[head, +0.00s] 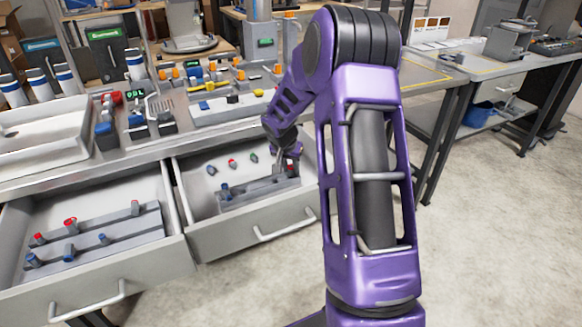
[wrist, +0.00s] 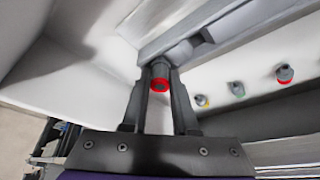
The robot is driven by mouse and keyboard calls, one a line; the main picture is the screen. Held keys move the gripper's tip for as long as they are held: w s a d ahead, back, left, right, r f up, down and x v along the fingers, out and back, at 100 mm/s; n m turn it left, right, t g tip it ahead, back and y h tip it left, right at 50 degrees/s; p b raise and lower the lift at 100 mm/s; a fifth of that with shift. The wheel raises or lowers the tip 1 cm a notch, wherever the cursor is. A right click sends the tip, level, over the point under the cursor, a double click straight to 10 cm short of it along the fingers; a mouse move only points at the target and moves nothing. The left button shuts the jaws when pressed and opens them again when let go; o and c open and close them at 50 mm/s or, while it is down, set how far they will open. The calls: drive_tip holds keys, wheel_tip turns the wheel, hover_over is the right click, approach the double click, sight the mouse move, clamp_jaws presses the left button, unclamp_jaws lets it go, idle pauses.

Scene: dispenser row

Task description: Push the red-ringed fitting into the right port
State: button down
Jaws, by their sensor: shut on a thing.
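My gripper (wrist: 161,78) is shut on the red-ringed fitting (wrist: 160,85), a grey cylinder with a red ring facing the wrist camera. In the head view my gripper (head: 284,165) is low over the right end of the grey bar (head: 250,195) in the right drawer. A blue-ended fitting (head: 225,188) stands at the bar's left end.
Loose fittings lie behind the bar: blue (head: 211,170), red (head: 232,163) and green (head: 253,157). The drawer walls (head: 180,195) enclose the space. The left drawer (head: 150,265) is open, with bars and several fittings.

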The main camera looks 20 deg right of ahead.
drive_tip(key=shift+s+d+f, duration=0.1)
drive_tip(key=shift+s+f, duration=0.2)
drive_tip(key=shift+f, duration=0.3)
drive_tip(key=shift+s+f, duration=0.3)
drive_tip(key=shift+f, duration=0.25)
drive_tip(key=c, duration=0.6)
unclamp_jaws()
drive_tip(key=shift+r+g, duration=0.1)
drive_tip(key=shift+g, duration=0.2)
drive_tip(key=p+v, duration=0.2)
drive_tip(key=v, duration=1.7)
drive_tip(key=shift+w+p, duration=0.35)
drive_tip(key=shift+w, duration=0.1)
drive_tip(key=shift+w+d+r+t, duration=0.1)
drive_tip(key=shift+r+t, duration=0.15)
drive_tip(key=shift+t, duration=0.15)
